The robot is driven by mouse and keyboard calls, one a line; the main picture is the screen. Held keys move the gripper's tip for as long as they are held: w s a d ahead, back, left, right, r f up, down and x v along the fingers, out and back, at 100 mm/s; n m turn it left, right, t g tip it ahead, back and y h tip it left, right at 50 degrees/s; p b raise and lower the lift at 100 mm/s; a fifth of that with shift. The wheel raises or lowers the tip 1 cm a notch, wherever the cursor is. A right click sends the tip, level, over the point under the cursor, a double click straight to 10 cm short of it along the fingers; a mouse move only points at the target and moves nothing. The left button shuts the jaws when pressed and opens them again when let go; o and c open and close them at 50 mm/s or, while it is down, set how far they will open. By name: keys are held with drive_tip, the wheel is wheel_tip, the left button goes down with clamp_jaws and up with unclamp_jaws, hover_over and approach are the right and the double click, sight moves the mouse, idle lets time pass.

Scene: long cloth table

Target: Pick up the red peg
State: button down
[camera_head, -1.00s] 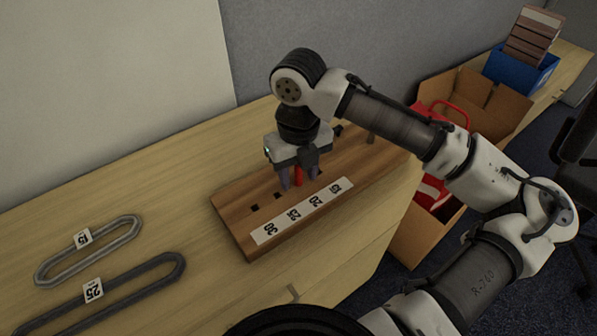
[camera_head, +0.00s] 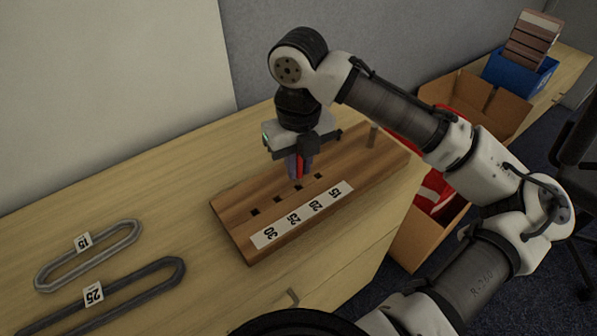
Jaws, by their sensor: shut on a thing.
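The red peg (camera_head: 299,168) is a thin upright piece between the fingers of my gripper (camera_head: 300,172). My gripper is shut on it and points down over the wooden peg board (camera_head: 240,229). The peg's lower end appears above the row of square holes, though its exact clearance is hard to tell. Several dark holes show in the board. The upper part of the peg is hidden by my gripper.
Two oval loops, tagged 15 (camera_head: 88,256) and 25 (camera_head: 120,292), lie at the left on the table. A cardboard box (camera_head: 478,104) and a blue bin (camera_head: 520,70) are at the back right.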

wheel_tip(320, 180, up, 16)
drive_tip(key=p, duration=0.1)
drive_tip(key=shift+r+p, duration=0.2)
drive_tip(key=shift+p, duration=0.1)
drive_tip(key=shift+f, duration=0.1)
idle(0.3)
